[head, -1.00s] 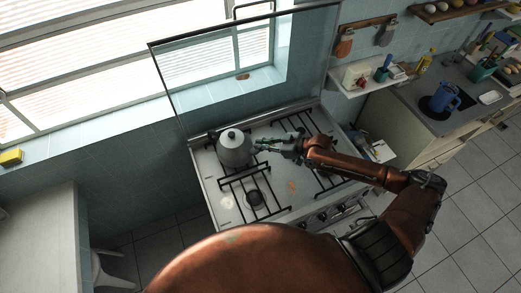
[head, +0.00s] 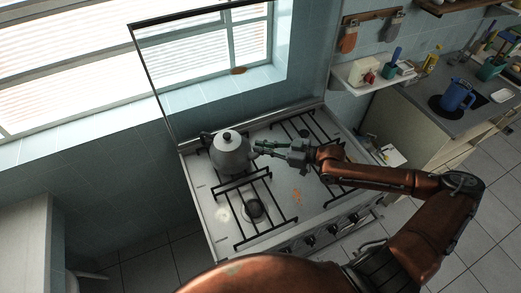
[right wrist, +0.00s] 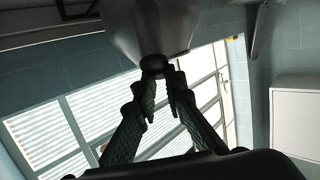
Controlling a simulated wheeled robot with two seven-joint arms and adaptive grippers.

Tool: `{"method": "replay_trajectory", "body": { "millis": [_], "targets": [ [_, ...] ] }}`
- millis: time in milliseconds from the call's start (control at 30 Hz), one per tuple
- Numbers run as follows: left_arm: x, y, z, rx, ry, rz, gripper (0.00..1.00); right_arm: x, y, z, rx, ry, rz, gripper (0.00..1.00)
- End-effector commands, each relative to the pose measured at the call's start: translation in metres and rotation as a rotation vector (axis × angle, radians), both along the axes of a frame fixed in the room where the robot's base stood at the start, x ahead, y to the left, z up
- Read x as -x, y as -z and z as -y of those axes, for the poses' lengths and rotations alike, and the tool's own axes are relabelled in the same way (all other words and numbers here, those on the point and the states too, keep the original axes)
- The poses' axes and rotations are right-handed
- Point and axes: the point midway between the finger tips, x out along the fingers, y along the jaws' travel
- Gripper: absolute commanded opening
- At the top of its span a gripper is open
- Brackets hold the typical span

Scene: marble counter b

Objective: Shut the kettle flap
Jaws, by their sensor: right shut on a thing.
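The grey metal kettle (head: 230,153) stands upright on the back left of the white stove (head: 285,197), with a dark knob on top. My right gripper (head: 262,147) reaches it from the right, fingertips at its spout side. In the right wrist view the kettle's grey body (right wrist: 155,25) fills the top. The gripper's fingers (right wrist: 163,75) are closed together on a small dark piece (right wrist: 153,63) at the kettle's side, which looks like the spout flap. The flap's angle is too small and dark to tell. My left gripper is out of view.
A raised glass stove lid (head: 138,55) stands behind the kettle. Black burner grates (head: 262,215) cover the stove top. A shelf (head: 385,80) with small items and a counter with a blue jug (head: 457,96) are at the right. The front of the stove is clear.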

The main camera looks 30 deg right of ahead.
Motion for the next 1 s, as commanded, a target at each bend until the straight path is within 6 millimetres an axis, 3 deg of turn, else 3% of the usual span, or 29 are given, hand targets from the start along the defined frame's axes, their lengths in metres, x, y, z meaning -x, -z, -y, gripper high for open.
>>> {"method": "replay_trajectory", "body": {
  "millis": [33,533,567,767,1000],
  "targets": [
    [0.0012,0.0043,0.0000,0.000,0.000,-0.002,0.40,0.0052,0.0142,-0.0008,0.001,-0.003,-0.026,0.00],
    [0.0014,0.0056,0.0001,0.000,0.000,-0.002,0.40,0.0048,0.0109,-0.0009,-0.005,-0.002,-0.019,0.00],
    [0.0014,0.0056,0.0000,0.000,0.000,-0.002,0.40,0.0048,0.0109,-0.0009,-0.005,-0.002,-0.019,0.12],
    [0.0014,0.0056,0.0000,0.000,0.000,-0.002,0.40,0.0044,0.0112,0.0000,-0.003,-0.001,-0.019,0.26],
    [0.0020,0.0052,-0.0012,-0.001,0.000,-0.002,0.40,0.0032,0.0067,0.0008,-0.003,0.000,-0.009,0.28]
  ]
}}
